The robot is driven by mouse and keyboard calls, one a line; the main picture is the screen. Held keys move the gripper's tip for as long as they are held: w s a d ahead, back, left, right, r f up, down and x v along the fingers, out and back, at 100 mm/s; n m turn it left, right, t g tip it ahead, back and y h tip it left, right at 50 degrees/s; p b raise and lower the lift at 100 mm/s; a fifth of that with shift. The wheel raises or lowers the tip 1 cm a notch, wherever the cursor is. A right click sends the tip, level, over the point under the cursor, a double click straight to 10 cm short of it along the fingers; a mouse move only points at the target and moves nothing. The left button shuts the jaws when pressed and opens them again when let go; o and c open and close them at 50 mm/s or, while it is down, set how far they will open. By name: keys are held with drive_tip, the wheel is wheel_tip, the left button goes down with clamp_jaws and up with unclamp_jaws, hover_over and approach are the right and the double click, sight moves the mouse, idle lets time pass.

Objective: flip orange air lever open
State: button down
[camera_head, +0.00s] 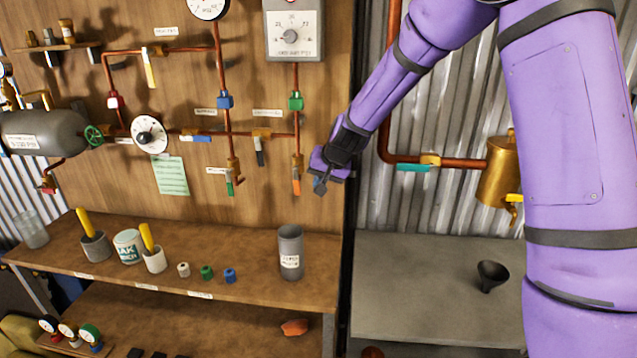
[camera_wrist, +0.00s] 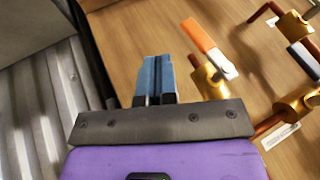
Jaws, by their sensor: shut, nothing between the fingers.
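The orange lever (camera_head: 296,184) hangs down from a brass valve on a copper pipe, near the right edge of the wooden panel. In the wrist view the orange lever (camera_wrist: 197,35) angles away from its brass valve body (camera_wrist: 211,82), with a pale metal part between them. My gripper (camera_head: 320,184) is just right of the lever in the head view. In the wrist view my gripper (camera_wrist: 157,62) has its blue-grey fingers shut together, empty, to the left of the lever. A gap shows between fingers and lever there; I cannot tell the depth between them.
Other levers hang close by: a green one (camera_head: 229,184) and a black one (camera_head: 259,153). A grey cup (camera_head: 291,252) stands on the wooden shelf below. A corrugated wall (camera_head: 375,210) and a grey bench (camera_head: 420,300) with a black funnel (camera_head: 492,275) lie to the right.

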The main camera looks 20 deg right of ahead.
drive_tip(key=s+d+r+n+h, duration=0.1)
drive_tip(key=s+d+r, duration=0.3)
drive_tip(key=s+r, duration=0.65)
drive_tip(key=s+d+r+n, duration=0.1)
drive_tip(key=s+d+r, duration=0.2)
drive_tip(key=s+r, duration=0.75)
drive_tip(key=s+d+f+h, duration=0.1)
drive_tip(key=s+d, duration=0.1)
drive_tip(key=s, duration=0.8)
drive_tip(key=s+d+n+h, duration=0.1)
drive_tip(key=s+d, duration=0.1)
drive_tip(key=s, duration=0.8)
drive_tip(key=shift+d+f, duration=0.3)
drive_tip(key=shift+f, duration=0.1)
